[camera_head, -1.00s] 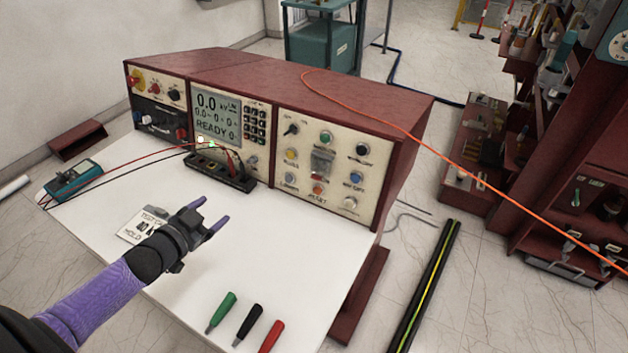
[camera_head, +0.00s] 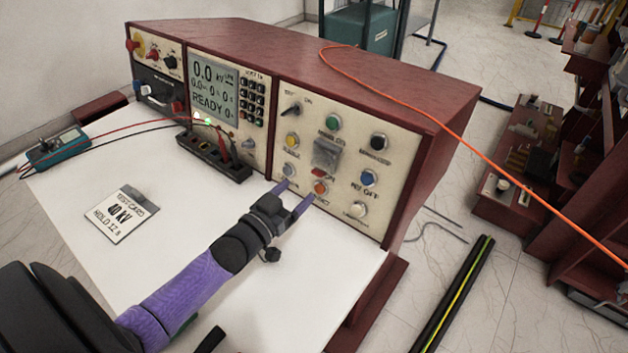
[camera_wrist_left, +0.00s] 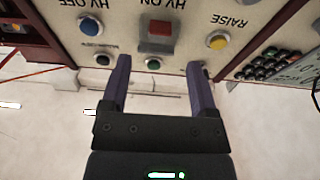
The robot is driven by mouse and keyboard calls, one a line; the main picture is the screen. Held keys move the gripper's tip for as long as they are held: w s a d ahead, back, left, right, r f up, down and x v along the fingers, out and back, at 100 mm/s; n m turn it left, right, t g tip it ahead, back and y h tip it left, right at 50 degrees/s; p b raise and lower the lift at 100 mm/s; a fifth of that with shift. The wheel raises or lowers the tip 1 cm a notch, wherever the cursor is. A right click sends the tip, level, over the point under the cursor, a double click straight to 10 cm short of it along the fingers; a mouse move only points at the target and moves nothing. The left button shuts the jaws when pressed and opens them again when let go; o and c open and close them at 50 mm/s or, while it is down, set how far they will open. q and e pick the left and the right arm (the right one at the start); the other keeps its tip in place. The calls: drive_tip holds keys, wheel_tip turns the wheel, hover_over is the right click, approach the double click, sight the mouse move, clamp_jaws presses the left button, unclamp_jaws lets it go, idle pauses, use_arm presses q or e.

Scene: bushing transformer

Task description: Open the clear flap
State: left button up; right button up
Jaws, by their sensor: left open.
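The clear flap (camera_head: 326,153) is a small greyish see-through cover in the middle of the right control panel (camera_head: 384,198). It looks closed over the panel. In the left wrist view the flap (camera_wrist_left: 158,30) lies over a red button beside the "HV ON" label, which reads upside down. My left gripper (camera_head: 294,195) is open and empty, with its purple fingers pointing at the lower panel. It is below the flap in the head view, near the lower row of buttons. In the left wrist view the open fingers (camera_wrist_left: 160,65) point toward the flap without visible contact.
Several coloured buttons surround the flap, including a yellow one (camera_head: 292,140) and a blue one (camera_head: 368,178). A black terminal block (camera_head: 212,158) with leads stands left of my gripper. A test card (camera_head: 120,214) lies on the white tabletop (camera_head: 75,232). An orange cable (camera_head: 432,120) crosses the console's right.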

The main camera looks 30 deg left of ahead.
sight(316, 175)
use_arm(q)
drive_tip(key=w, duration=0.2)
drive_tip(key=w+b, duration=0.1)
drive_tip(key=w, duration=0.1)
drive_tip(key=shift+w+d+f, duration=0.15)
drive_tip(key=shift+w, duration=0.15)
drive_tip(key=shift+w+b, duration=0.4)
drive_tip(key=shift+w, duration=0.2)
use_arm(e)
drive_tip(key=shift+s+d+f, duration=0.2)
drive_tip(key=shift+d+f, duration=0.25)
drive_tip(key=shift+f, duration=0.1)
drive_tip(key=shift+s+d+f, duration=0.2)
drive_tip(key=shift+d+f, duration=0.2)
drive_tip(key=shift+f, duration=0.1)
